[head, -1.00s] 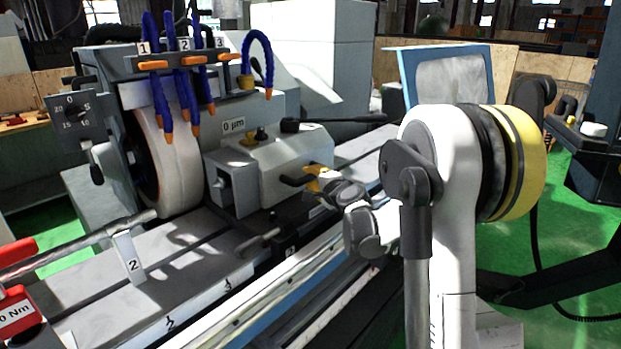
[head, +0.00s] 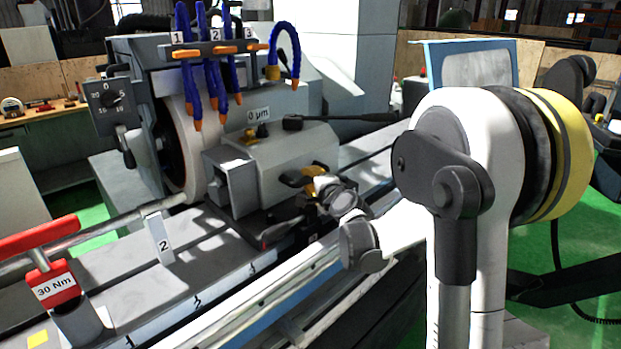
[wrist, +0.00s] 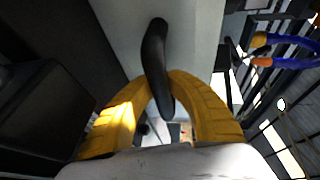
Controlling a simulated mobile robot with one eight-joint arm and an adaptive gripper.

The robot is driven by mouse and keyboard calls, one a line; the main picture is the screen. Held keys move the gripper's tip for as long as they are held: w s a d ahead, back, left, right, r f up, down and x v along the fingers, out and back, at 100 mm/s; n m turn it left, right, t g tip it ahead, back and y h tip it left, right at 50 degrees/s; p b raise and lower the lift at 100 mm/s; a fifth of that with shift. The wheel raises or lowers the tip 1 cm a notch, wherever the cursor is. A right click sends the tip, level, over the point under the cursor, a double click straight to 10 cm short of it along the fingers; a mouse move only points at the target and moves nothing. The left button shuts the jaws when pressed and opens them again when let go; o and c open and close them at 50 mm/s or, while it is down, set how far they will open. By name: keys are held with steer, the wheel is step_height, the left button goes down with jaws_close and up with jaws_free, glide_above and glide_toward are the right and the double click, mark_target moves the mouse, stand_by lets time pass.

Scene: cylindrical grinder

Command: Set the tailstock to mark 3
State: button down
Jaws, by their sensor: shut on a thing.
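The tailstock (head: 290,153) is the grey block on the machine bed in the middle of the head view. My gripper (head: 314,182) is at its front right side. In the wrist view my yellow fingers (wrist: 165,105) are closed around a black handle (wrist: 155,55), which sticks out past them. The bed's front edge carries white mark labels: 1 (head: 130,341) at lower left, then another (head: 197,300) and another (head: 252,268) towards the tailstock. The latter two are hard to read. The tailstock's foot is partly hidden by my gripper and wrist.
The grinding wheel (head: 180,145) stands behind left of the tailstock. Blue coolant hoses (head: 212,75) hang above. A bar lies left, with plate 2 (head: 160,238) and a red 30 Nm tool (head: 55,285) nearby. A black lever (head: 350,119) reaches right behind the tailstock.

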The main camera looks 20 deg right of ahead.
steer(key=c, duration=1.6)
jaws_free()
steer(key=shift+d, duration=0.45)
steer(key=shift+c, duration=0.2)
steer(key=o, duration=0.4)
steer(key=shift+s+d, duration=0.1)
steer(key=shift+d, duration=0.15)
steer(key=shift+a, duration=0.1)
steer(key=s, duration=0.4)
steer(key=s+r, duration=0.1)
steer(key=s, duration=0.2)
steer(key=s+r, duration=0.1)
steer(key=s, duration=0.3)
steer(key=shift+s+a+r, duration=0.1)
steer(key=shift+s+a, duration=0.2)
steer(key=shift+s, duration=0.05)
